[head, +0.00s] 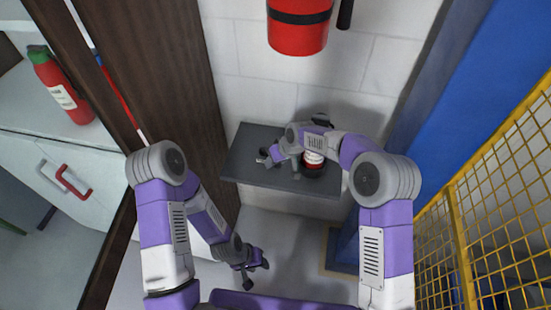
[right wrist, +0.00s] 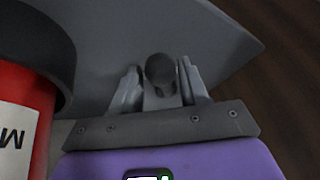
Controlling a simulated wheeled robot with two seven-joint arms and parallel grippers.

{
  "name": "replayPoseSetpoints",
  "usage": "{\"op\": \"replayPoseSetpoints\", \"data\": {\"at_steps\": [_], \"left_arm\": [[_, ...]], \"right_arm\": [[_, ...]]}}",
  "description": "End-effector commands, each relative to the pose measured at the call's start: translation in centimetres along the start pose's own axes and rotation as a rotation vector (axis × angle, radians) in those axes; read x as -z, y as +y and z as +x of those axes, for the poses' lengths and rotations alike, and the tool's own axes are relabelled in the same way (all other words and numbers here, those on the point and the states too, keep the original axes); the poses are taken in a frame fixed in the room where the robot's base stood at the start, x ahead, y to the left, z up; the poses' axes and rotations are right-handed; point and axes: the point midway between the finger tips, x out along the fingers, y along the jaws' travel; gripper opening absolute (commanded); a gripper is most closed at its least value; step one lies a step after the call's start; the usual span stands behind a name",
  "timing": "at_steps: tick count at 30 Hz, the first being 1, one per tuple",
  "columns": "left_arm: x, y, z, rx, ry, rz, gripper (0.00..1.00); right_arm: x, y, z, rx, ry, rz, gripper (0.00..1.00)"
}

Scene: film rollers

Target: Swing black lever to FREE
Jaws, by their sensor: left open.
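A dark round knob (right wrist: 160,70), which looks like the end of the black lever, stands between the two fingers of my right gripper (right wrist: 162,88) in the right wrist view. The fingers flank it closely; whether they press on it I cannot tell. In the head view my right gripper (head: 268,157) is over the grey shelf (head: 250,138), its arm partly hiding what is there. A red cylinder with a white label (head: 313,158) stands on the shelf and also shows in the wrist view (right wrist: 22,120). No FREE marking is legible. My left gripper (head: 250,272) is open and empty, low in front of the shelf.
A red extinguisher (head: 298,35) hangs on the white wall above the shelf. A dark brown post (head: 160,60) stands left, a yellow mesh fence (head: 490,180) and blue panel (head: 440,90) right. Another red bottle (head: 62,85) stands on a white cabinet far left.

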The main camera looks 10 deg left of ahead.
Motion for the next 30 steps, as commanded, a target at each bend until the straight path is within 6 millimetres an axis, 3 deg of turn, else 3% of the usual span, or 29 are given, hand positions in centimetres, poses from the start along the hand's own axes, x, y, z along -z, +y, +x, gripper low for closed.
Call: {"op": "replayPoseSetpoints", "data": {"at_steps": [8,21,30], "left_arm": [[0.0,0.1,-0.2,0.000,0.000,0.000,0.43],[-0.1,0.8,-2.0,0.000,0.000,0.000,0.43],[-0.1,0.8,-2.2,0.000,0.000,0.000,0.43]], "right_arm": [[0.6,-0.2,-0.9,-0.001,0.009,0.000,0.44],[3.3,-1.6,-8.1,0.000,0.006,0.000,0.44],[3.8,-1.9,-9.3,0.000,0.004,0.001,0.44]]}}
